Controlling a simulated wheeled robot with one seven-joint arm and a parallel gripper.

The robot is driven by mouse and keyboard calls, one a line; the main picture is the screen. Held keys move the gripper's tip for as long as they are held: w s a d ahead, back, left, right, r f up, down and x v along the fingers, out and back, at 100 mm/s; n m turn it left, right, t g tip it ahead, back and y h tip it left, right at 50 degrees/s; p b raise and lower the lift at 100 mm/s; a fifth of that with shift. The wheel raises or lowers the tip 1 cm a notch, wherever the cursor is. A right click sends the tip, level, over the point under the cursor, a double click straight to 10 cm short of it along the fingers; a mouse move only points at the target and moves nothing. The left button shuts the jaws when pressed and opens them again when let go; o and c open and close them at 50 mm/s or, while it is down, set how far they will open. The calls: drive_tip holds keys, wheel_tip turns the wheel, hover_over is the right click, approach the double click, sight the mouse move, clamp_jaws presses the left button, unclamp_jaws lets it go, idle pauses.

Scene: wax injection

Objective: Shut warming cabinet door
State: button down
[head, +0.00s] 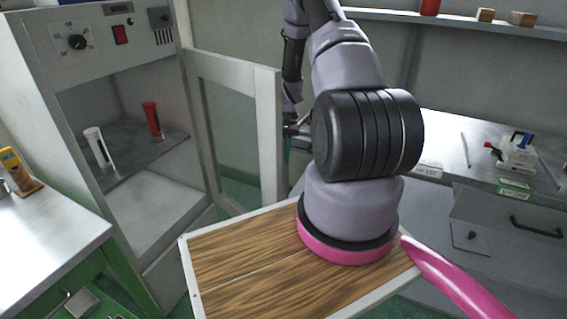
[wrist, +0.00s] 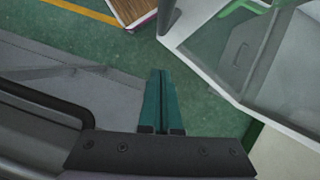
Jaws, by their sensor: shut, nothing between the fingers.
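The warming cabinet (head: 113,50) stands at the left of the head view, with a dial and red switch on its top panel. Its door (head: 267,130), a pale frame around a clear pane, stands open and swung out to the right. A pale-framed panel that looks like this door (wrist: 218,72) shows at the upper right of the wrist view. My gripper (wrist: 160,73) has teal fingers, shut together and empty, to the left of that panel. In the head view my arm and the door's edge hide most of the gripper; I cannot tell whether it touches the door.
A white bottle (head: 98,147) and a red bottle (head: 152,120) stand on the cabinet's shelf (head: 135,155). A green-framed bench (head: 50,225) is at the left. A grey counter (head: 455,135) with a black-handled drawer (head: 510,215) is at the right. Green floor shows between.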

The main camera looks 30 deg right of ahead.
drive_tip(key=s+a, duration=0.2)
drive_tip(key=s, duration=0.1)
drive_tip(key=shift+s+a, duration=0.1)
drive_tip(key=shift+a, duration=0.05)
idle(0.3)
